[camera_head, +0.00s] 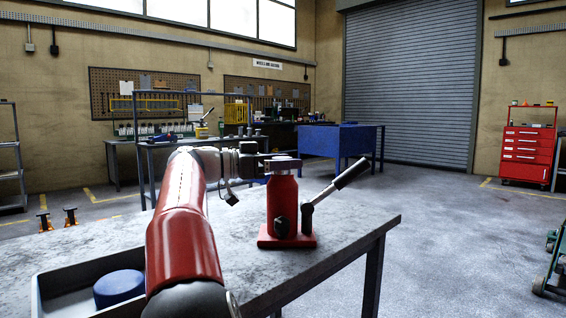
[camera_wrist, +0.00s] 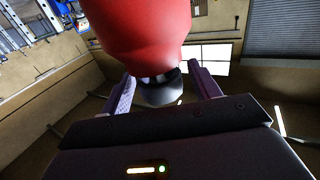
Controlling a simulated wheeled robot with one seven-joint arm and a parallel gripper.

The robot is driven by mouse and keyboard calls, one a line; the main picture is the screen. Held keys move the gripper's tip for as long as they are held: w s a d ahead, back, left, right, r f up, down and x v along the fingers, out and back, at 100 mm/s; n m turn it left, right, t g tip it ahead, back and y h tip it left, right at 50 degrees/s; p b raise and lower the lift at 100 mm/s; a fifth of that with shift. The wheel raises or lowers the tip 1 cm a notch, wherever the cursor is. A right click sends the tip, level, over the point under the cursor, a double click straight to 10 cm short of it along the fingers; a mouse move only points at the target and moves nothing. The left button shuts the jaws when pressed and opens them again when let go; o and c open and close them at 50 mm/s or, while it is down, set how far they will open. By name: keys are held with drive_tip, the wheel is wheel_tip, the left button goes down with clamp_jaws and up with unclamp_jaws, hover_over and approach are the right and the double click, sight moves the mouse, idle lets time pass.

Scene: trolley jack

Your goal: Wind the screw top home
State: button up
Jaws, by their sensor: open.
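A red bottle jack (camera_head: 283,205) stands upright on the grey table, with its pump handle (camera_head: 338,184) slanting up to the right. My gripper (camera_head: 288,164) reaches across from the left at the height of the jack's top and mostly hides the screw top in the head view. In the wrist view the jack's red body (camera_wrist: 148,28) appears inverted. The dark screw top (camera_wrist: 163,92) lies between the two purple fingers of my gripper (camera_wrist: 162,88). The fingers are open, with a visible gap on each side of the top.
The table (camera_head: 352,226) has bare room right of and behind the jack. A grey tray (camera_head: 37,297) with a blue round object (camera_head: 119,287) lies at its near left, partly behind my arm. A blue bench (camera_head: 330,138) and red tool cabinet (camera_head: 527,152) stand farther back.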

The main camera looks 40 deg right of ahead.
drive_tip(key=v, duration=0.8)
drive_tip(key=shift+s, duration=0.1)
idle(0.4)
